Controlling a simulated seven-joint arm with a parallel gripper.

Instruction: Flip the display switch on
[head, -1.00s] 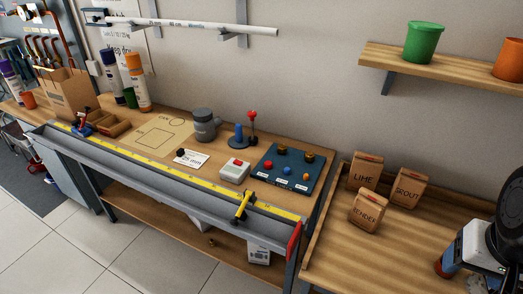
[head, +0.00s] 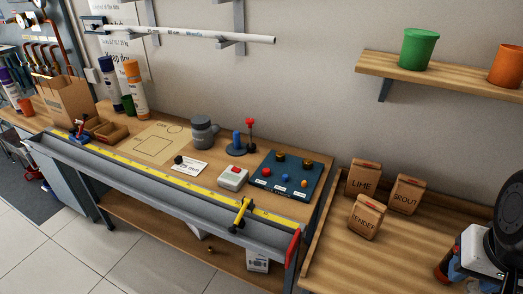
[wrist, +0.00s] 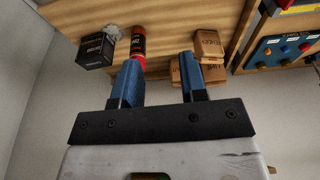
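No label marks a display switch, so I cannot tell which part it is. On the bench in the head view are a white box with a red button (head: 233,177), a lever with a red knob (head: 250,134) beside a blue-handled stand (head: 236,143), and a blue panel with coloured knobs (head: 286,175). The panel also shows at the upper right of the wrist view (wrist: 282,48). My gripper (wrist: 160,77) is open and empty, its two blue fingers apart, away from the panel. Its fingers do not show in the head view.
Paper bags marked LIME (head: 363,178), GROUT (head: 407,194) and RENDER (head: 367,217) stand on the right table. A dark box (wrist: 96,51) and a red-topped tube (wrist: 138,42) show ahead of my fingers. A yellow clamp (head: 241,213) sits on the bench's front rail.

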